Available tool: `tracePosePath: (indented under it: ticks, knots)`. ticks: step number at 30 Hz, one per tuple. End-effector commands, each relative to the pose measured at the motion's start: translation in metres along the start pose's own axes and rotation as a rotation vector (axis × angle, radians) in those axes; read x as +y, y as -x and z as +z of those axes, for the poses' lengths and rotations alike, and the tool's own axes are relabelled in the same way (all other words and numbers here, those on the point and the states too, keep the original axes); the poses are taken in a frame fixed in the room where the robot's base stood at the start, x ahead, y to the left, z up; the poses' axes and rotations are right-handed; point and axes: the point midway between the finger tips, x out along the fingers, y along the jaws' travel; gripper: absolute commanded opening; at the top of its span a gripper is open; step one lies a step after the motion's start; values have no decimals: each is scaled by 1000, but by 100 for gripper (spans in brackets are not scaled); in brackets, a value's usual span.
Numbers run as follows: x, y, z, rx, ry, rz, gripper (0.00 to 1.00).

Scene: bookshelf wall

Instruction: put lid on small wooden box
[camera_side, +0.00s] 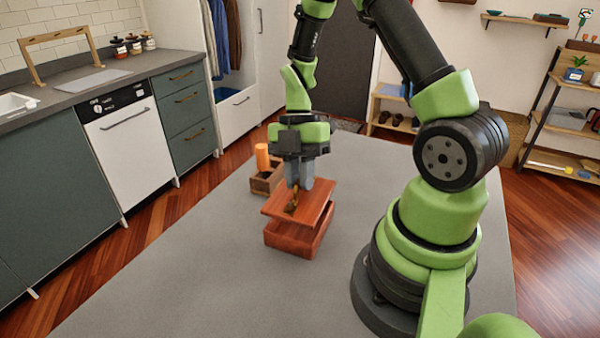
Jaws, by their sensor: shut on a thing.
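The small wooden box (293,243) is reddish brown and stands on the grey table. Its lid (311,204) is a flat reddish wooden panel with a small dark brass-like knob (291,203). The lid is over the box, slightly tilted, with a dark gap visible between them at the front. My gripper (299,186) points down from above and is shut on the lid, close to its knob. The fingers partly hide the back of the lid, and the inside of the box is hidden.
A second, open wooden container (263,184) with an orange cylinder (262,157) stands just behind and left of the box. My arm's base is at the right. The grey table (190,270) is clear at the front left.

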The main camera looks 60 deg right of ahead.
Motion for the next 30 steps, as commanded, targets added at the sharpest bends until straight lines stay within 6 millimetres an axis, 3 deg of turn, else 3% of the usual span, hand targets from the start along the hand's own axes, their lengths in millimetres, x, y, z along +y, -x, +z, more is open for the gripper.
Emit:
tracePosePath:
  ticks: [30]
  knots:
    - [6, -28, 11, 1, -1, 0, 0]
